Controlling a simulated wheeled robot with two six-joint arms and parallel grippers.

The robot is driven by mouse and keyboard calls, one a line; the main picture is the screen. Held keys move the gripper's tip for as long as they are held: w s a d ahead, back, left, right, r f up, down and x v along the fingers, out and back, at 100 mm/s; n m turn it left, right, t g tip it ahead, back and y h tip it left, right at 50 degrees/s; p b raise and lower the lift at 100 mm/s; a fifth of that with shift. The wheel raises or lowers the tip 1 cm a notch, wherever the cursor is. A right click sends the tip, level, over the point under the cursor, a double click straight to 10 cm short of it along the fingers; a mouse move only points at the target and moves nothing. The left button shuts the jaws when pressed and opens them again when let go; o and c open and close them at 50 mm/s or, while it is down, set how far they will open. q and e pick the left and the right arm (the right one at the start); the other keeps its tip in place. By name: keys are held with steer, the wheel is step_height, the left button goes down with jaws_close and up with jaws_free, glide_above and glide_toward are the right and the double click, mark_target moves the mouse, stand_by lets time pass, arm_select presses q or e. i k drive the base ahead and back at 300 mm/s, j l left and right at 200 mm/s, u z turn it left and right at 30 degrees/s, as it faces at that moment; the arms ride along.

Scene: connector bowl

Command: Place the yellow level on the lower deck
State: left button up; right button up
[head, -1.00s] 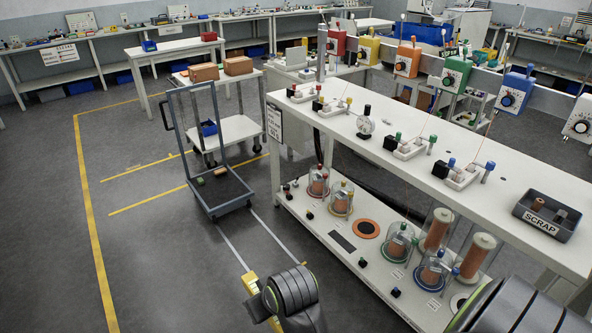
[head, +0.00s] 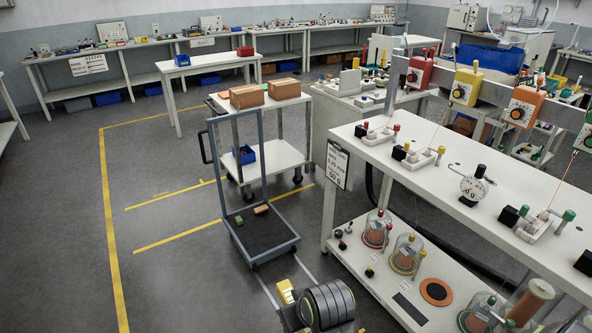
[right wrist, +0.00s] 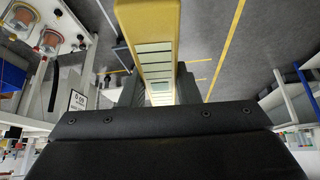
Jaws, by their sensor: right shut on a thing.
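The yellow level (head: 286,291) is at the bottom of the head view, partly hidden by my arm. In the right wrist view the yellow level (right wrist: 152,45) is a long yellow bar with pale panes, running away from the dark jaws. My right gripper (right wrist: 158,92) is shut on it. The bench's lower deck (head: 378,295), a white shelf, lies to the right of the level, apart from it. The white cart's lower deck (head: 277,160) is farther back, with a blue bin (head: 244,154) on it. My left gripper is not in view.
A blue-grey platform trolley (head: 268,247) with small blocks on it stands ahead, left of the bench (head: 420,175). Glass domes (head: 405,252) and an orange disc (head: 436,291) occupy the bench's shelf. Open floor (head: 190,285) lies to the left.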

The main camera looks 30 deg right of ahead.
mark_target(409, 309)
steer(key=i+z, duration=0.4)
steer(key=i+j+z, duration=0.15)
steer(key=i+z, duration=0.2)
steer(key=i, duration=0.15)
steer(key=i+j+z, duration=0.25)
steer(key=i+z, duration=0.15)
steer(key=i+j+z, duration=0.15)
steer(key=i+z, duration=0.25)
steer(key=i+j+z, duration=0.15)
steer(key=z, duration=0.2)
steer(key=i+j+z, duration=0.25)
steer(key=j+z, duration=0.15)
steer(key=i+j+z, duration=0.15)
steer(key=j+z, duration=0.25)
steer(key=i+j+z, duration=0.15)
steer(key=j, duration=0.15)
steer(key=i+j+z, duration=0.1)
steer(key=j, duration=0.25)
